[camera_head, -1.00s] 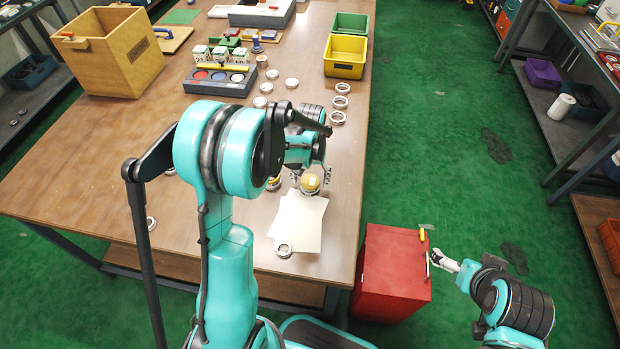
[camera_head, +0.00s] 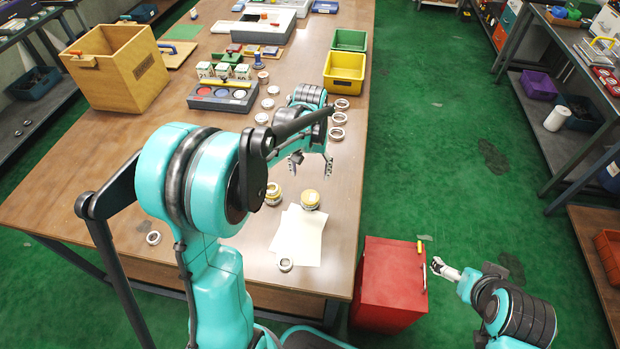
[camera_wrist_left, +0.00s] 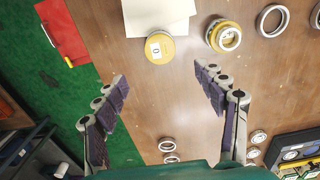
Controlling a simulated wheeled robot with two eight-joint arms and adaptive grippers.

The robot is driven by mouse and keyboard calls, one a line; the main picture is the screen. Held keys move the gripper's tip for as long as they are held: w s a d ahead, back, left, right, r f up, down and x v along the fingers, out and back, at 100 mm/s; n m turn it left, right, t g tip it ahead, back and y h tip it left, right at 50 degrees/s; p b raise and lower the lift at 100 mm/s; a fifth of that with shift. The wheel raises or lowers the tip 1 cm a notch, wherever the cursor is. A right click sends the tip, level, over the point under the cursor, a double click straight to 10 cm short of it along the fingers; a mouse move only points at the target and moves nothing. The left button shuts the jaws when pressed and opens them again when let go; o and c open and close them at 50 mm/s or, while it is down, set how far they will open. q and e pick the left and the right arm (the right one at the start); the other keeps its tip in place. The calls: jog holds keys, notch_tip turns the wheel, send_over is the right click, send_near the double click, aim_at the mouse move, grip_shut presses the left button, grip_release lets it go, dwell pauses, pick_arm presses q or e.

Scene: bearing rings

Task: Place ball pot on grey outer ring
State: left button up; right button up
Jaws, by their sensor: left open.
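The ball pot (camera_head: 310,199), with a yellow labelled top, stands upright at the upper edge of a white sheet (camera_head: 300,237); it shows from above in the left wrist view (camera_wrist_left: 159,48). A greyish rim shows under its top, but I cannot tell whether this is a separate grey ring. A yellow and grey ring-shaped piece (camera_head: 273,194) stands to its left, also in the left wrist view (camera_wrist_left: 225,37). My left gripper (camera_head: 311,174) is open and empty, above the table and apart from the pot. My right gripper (camera_head: 440,267) is beside the red cabinet; its opening is unclear.
Loose grey rings lie at the sheet's lower edge (camera_head: 286,265), at the left (camera_head: 153,238) and near the right table edge (camera_head: 337,133). A red cabinet (camera_head: 390,285) stands at the lower right. Yellow (camera_head: 344,72) and green bins stand farther back.

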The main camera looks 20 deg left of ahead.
pick_arm(q)
jog(key=s+d+r+m+t, duration=0.1)
jog(key=s+d+r+t, duration=0.2)
jog(key=s, duration=0.5)
jog(key=s+d+r+m+t, duration=0.1)
jog(key=s+d+r+t, duration=0.3)
jog(key=s, duration=0.5)
jog(key=shift+d+m, duration=0.2)
jog(key=shift+m, duration=0.2)
